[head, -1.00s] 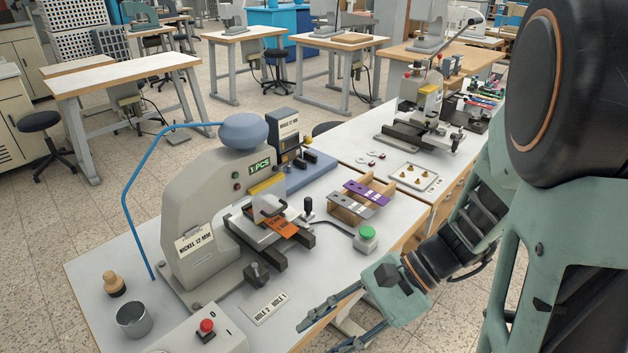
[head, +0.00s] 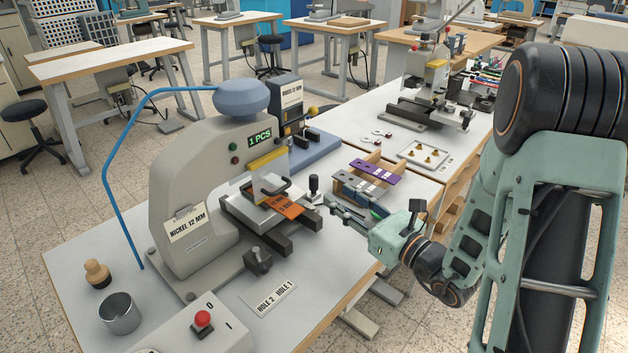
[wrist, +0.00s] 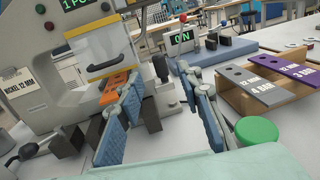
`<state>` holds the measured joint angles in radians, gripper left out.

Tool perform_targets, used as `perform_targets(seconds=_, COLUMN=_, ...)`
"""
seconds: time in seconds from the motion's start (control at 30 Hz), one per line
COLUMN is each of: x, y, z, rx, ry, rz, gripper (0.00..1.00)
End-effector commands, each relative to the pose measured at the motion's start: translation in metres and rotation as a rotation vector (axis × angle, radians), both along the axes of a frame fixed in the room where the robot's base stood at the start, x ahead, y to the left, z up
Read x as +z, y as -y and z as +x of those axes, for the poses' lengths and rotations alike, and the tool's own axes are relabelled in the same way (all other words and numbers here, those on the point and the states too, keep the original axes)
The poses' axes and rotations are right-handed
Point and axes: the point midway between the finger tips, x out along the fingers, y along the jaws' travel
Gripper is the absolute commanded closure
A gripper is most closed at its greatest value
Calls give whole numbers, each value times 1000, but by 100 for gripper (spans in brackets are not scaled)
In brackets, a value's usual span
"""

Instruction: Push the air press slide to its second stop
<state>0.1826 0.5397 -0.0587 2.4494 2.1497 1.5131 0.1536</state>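The grey air press (head: 190,190) stands on the near bench, labelled NICKEL 12 MM, its display reading 1 PCS. Its metal slide (head: 246,212) sits on dark rails under the yellow-edged guard and carries an orange tag (head: 287,206). An upright black knob (head: 314,184) stands at the slide's right; it also shows in the wrist view (wrist: 160,67). My gripper (head: 331,203) is to the right of the slide, close to the knob. In the wrist view my gripper (wrist: 160,88) is open, with the knob appearing between its blue-padded fingers. Contact with the knob cannot be told.
A green button (wrist: 257,132) is close to the right finger. A wooden rack (wrist: 262,108) with grey and purple plates stands to the right. A HOLE 2 / HOLE 1 label (head: 268,296), a metal cup (head: 119,313) and a red-button box (head: 203,322) occupy the bench front.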

Motion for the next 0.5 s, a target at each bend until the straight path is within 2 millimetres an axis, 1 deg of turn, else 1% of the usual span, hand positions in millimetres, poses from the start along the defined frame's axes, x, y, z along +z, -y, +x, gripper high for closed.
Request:
perform_targets(seconds=0.3, x=0, y=-42, z=41, rx=8, ry=1, rz=-3, gripper=67)
perform_targets(seconds=0.5, x=0, y=-62, z=62, rx=7, ry=1, rz=-3, gripper=67)
